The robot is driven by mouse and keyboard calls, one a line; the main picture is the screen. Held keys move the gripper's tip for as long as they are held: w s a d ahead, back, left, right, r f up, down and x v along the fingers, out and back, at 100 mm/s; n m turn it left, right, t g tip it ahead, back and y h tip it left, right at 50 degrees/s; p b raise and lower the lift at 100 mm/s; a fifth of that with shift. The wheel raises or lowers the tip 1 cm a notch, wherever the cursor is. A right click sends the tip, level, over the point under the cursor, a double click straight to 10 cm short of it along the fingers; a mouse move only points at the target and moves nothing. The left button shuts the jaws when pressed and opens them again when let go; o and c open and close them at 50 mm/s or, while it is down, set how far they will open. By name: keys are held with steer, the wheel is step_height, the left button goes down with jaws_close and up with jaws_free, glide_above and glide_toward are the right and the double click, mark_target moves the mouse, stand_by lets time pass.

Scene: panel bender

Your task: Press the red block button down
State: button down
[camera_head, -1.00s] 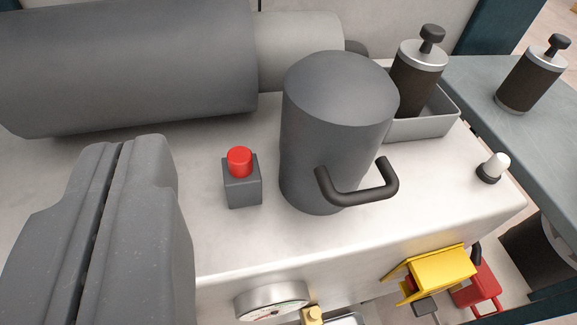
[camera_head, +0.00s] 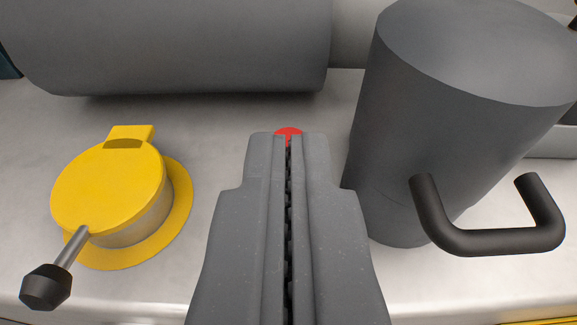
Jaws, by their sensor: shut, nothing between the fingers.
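The red block button (camera_head: 289,131) shows only as a small red cap edge just beyond the fingertips of my gripper (camera_head: 288,140). My gripper hides the rest of the button and its grey block. The gripper is shut, with the two grey fingers side by side and nothing held. Its tips line up with the button in the picture. I cannot tell whether they touch it or whether the button is pressed.
A grey cylinder (camera_head: 440,110) with a black handle (camera_head: 490,240) stands close on the right. A yellow round fixture (camera_head: 110,190) with a black-knobbed lever (camera_head: 47,287) is on the left. A large grey horizontal cylinder (camera_head: 170,45) lies behind. Bare white surface (camera_head: 220,130) lies between.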

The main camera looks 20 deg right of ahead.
steer(key=shift+w+d+f+b, duration=0.35)
steer(key=shift+w+f+b, duration=0.15)
steer(key=shift+w+f, duration=0.6)
steer(key=shift+w+d+f+b, duration=0.4)
steer(key=shift+w+f, duration=0.35)
steer(key=shift+w, duration=0.55)
steer(key=shift+w+d+f+b, duration=0.3)
steer(key=shift+w+f+b, duration=0.25)
steer(key=shift+w+f, duration=0.55)
steer(key=shift+w+r, duration=0.1)
steer(key=shift+r, duration=0.05)
steer(key=shift+f+p, duration=0.4)
steer(key=shift+f, duration=0.8)
